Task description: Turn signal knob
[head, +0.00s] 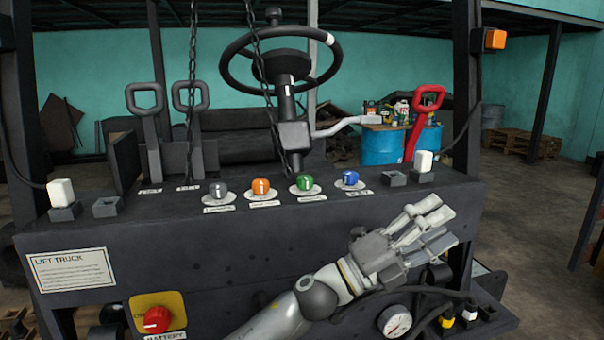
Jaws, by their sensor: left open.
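Several small knobs sit in a row on the dark panel top: a grey knob (217,190), an orange knob (261,187), a green knob (304,183) and a blue knob (350,178). Each has a round pale base and a small label in front, too small to read, so I cannot tell which is the signal knob. My left gripper (440,226) is open and empty. It is in front of the panel's face, below and right of the blue knob, fingers pointing right and up. It touches no knob. My right gripper is out of view.
A steering wheel (283,58), two grey levers (145,98), a red lever (424,125) and hanging chains (262,70) rise behind the knobs. White plugs (423,162) stand on the panel. A red battery knob (157,319) and a gauge (394,321) are low on the front.

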